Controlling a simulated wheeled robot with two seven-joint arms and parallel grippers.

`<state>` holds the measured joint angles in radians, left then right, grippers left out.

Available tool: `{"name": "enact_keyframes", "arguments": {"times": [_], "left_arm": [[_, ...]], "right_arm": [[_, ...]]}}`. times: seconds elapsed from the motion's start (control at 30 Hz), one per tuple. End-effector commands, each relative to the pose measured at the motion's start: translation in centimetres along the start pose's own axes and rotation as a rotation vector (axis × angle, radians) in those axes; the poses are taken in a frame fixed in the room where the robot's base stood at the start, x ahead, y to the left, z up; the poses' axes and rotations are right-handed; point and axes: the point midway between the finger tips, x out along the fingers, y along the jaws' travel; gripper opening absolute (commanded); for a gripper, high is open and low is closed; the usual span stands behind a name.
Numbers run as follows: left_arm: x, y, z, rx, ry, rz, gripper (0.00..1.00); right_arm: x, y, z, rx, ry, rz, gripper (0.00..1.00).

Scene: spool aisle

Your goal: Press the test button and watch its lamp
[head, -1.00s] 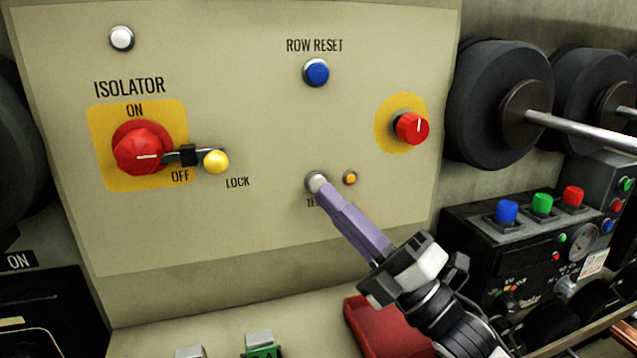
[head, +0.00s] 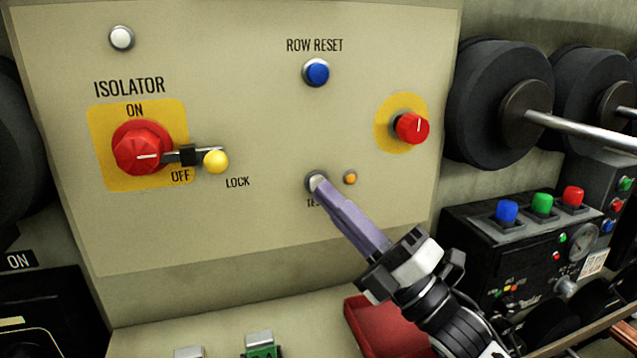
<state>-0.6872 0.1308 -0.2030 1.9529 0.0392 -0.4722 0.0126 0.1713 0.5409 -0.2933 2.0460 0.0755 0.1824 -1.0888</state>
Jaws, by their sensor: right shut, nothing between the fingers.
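The test button (head: 315,180) is a small pale button in a dark ring, low on the beige panel. My right gripper (head: 322,191) is shut and empty, its purple fingertips at the button and seeming to touch it. The fingers hide part of the button and most of its label. The small lamp (head: 350,178) just right of the button shows amber; I cannot tell for certain if it is lit. My left gripper is not in view.
The panel (head: 230,225) also carries a red isolator knob (head: 139,148) with a yellow lock ball (head: 216,161), a blue row reset button (head: 316,72), a red knob (head: 411,128) and a white lamp (head: 121,38). A red tray (head: 385,325) lies below. Black spools (head: 495,100) stand right.

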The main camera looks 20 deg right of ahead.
Motion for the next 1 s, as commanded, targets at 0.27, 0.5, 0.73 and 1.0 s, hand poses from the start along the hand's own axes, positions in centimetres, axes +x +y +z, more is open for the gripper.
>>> {"name": "enact_keyframes", "arguments": {"times": [0.27, 0.5, 0.73, 1.0], "left_arm": [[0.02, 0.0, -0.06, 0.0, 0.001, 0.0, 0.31], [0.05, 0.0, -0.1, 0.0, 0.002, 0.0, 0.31], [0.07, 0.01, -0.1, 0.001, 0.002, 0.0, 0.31], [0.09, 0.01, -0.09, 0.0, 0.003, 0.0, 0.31]], "right_arm": [[0.03, -0.02, -0.01, 0.0, 0.0, 0.0, 0.0], [0.15, -0.1, 0.08, -0.001, 0.0, 0.001, 0.0], [0.36, -0.23, 0.21, -0.001, 0.001, 0.001, 0.0], [0.58, -0.43, 0.39, -0.001, 0.0, 0.0, 0.0]]}}
